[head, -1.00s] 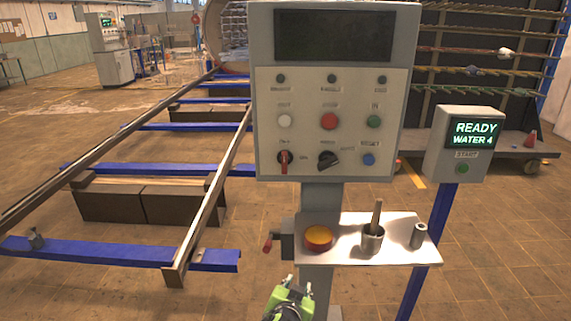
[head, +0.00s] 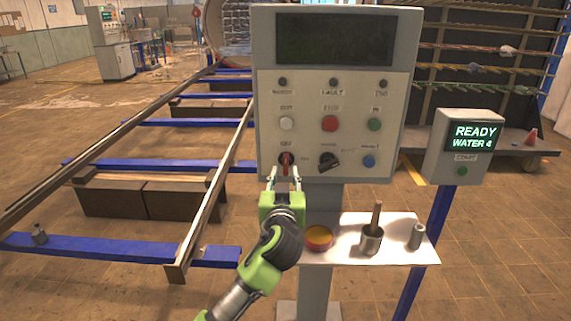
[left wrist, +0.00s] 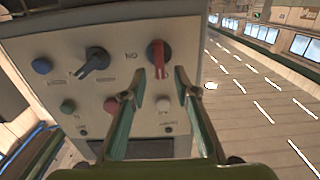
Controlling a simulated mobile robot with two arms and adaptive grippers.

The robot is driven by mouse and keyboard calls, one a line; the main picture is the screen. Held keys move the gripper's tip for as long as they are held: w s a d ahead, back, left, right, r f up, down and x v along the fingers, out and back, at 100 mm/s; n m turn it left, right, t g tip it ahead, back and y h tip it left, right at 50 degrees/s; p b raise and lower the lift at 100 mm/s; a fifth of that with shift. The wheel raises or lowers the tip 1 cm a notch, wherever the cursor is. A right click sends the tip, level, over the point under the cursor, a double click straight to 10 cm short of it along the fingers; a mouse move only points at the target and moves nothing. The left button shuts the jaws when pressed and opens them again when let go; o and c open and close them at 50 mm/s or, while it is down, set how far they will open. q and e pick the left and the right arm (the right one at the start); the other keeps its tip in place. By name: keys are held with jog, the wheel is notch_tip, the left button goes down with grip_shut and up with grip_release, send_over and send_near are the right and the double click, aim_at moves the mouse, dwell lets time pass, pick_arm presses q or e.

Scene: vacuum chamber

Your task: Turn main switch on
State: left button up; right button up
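The main switch is a red rotary knob (head: 286,159) at the lower left of the grey control panel (head: 393,140). Its handle stands upright, and the panel's display (head: 333,39) is dark. My left gripper (head: 285,174) is open just below the knob, with one finger to each side. In the left wrist view the red knob (left wrist: 158,56) lies ahead of the gap between the open fingertips (left wrist: 158,82), with an "ON" mark beside it. Contact cannot be told. My right gripper is not in view.
A black knob (head: 328,160) sits right of the switch, with push buttons above and a blue one (head: 369,161) farther right. A smaller box (head: 462,148) reads "READY WATER 4".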

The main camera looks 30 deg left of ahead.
aim_at(286, 165)
pick_arm(q)
jog(key=shift+p+x, duration=0.4)
jog(key=shift+x, duration=1.85)
jog(key=shift+d, duration=0.1)
grip_shut()
